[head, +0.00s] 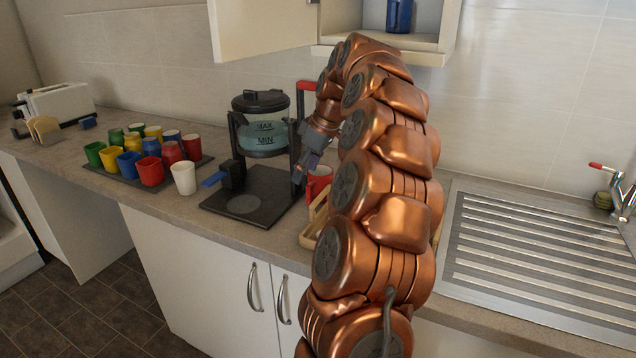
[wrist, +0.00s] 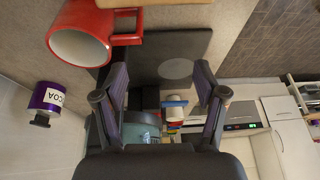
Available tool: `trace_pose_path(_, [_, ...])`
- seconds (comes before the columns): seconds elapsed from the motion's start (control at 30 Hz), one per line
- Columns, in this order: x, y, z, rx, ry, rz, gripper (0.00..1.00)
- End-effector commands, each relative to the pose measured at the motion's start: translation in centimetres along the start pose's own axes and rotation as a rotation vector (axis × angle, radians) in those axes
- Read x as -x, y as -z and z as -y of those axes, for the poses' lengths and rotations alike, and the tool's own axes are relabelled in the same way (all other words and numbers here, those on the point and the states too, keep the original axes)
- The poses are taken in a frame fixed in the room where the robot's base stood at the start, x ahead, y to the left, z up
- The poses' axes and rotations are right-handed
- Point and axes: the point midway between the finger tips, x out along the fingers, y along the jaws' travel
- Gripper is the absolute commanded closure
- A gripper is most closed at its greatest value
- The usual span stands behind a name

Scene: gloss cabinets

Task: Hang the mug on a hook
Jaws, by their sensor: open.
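A red mug (head: 319,181) stands on the counter right of the coffee maker, partly hidden by my arm. In the wrist view the red mug (wrist: 80,42) is at the upper left, its open mouth visible and its handle extending right. My gripper (head: 300,178) is beside the mug in the head view. In the wrist view my gripper (wrist: 160,78) has its fingers spread with nothing held; the handle is beyond the left fingertip. A light wooden piece (head: 310,235), partly hidden by my arm, lies on the counter; I cannot tell whether it bears hooks.
A coffee maker (head: 262,130) on a black base stands left of my gripper. A dark tray (head: 128,179) of several coloured mugs and a white mug (head: 184,178) are further left. An open cabinet (head: 425,42) hangs above. The drainer (head: 540,255) at right is clear.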

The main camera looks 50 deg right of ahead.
Motion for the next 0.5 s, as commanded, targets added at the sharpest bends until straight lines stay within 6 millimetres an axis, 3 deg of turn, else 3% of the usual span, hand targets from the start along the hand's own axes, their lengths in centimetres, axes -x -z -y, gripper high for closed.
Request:
trace_pose_path(0.03, [0.6, -0.5, -1.3, -0.006, -0.014, -0.007, 0.29])
trace_pose_path(0.13, [1.1, -1.2, -2.8, -0.006, -0.029, -0.013, 0.29])
trace_pose_path(0.3, [1.1, -1.6, -3.5, -0.005, -0.035, -0.016, 0.29])
trace_pose_path(0.5, [-0.4, -1.7, -3.5, -0.005, -0.033, -0.015, 0.29])
